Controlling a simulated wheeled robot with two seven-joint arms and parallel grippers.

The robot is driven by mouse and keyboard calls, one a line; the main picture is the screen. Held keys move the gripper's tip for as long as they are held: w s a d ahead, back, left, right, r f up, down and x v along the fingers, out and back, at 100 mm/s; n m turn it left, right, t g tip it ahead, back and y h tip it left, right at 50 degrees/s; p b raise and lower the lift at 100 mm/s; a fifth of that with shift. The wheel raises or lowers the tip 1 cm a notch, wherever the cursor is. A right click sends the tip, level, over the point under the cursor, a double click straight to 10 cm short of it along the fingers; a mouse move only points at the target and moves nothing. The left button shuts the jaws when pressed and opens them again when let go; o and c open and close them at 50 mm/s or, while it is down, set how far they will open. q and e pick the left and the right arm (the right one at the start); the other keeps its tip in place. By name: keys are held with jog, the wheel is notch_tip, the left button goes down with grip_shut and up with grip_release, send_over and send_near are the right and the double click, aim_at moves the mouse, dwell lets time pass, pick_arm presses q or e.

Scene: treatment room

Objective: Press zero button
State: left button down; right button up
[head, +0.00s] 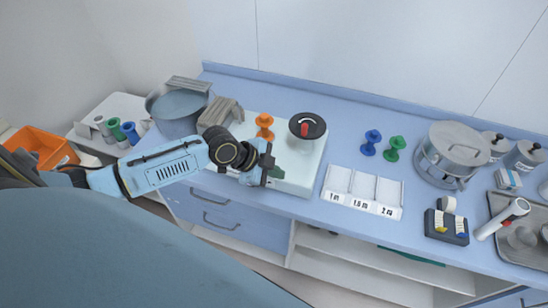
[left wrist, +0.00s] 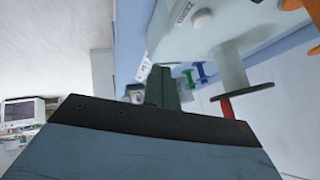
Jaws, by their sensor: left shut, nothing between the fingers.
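A pale scale-like device (head: 312,168) stands on the blue counter, with a round black pan (head: 318,131) on top and a red piece (head: 304,129) on the pan. In the left wrist view the device (left wrist: 235,70) appears sideways, with a label that seems to read ZERO (left wrist: 184,12) and a round white button (left wrist: 202,19) beside it. My left gripper (head: 268,168) is shut and empty at the device's front edge. In the left wrist view its fingers (left wrist: 163,88) look apart from the button. The head view does not show the button clearly. My right gripper is out of view.
An orange weight-like piece (head: 264,126) stands behind the gripper. Blue (head: 372,141) and green (head: 395,147) ones stand to the right, behind a labelled white tray (head: 340,182). A grey pot (head: 178,106) is at the left. Bare counter (head: 345,115) lies behind.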

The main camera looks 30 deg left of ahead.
pick_arm(q)
jog(key=w+a+r+m+t, duration=0.1)
jog(key=w+a+r+m, duration=0.1)
jog(key=w+a+r, duration=0.2)
notch_tip(320, 180, up, 3)
jog(key=shift+w+a+f+h+p, duration=0.1)
jog(key=shift+w+a+h+p, duration=0.15)
jog(key=shift+a, duration=0.2)
jog(key=shift+f, duration=0.1)
notch_tip(320, 180, down, 8)
jog(key=b, duration=0.6)
jog(key=shift+r, duration=0.2)
jog(key=shift+f+b, duration=0.4)
jog(key=shift+f, duration=0.1)
jog(key=shift+f, duration=0.1)
dwell(0.8)
jog(key=shift+f+b, duration=0.3)
jog(key=shift+b, duration=0.15)
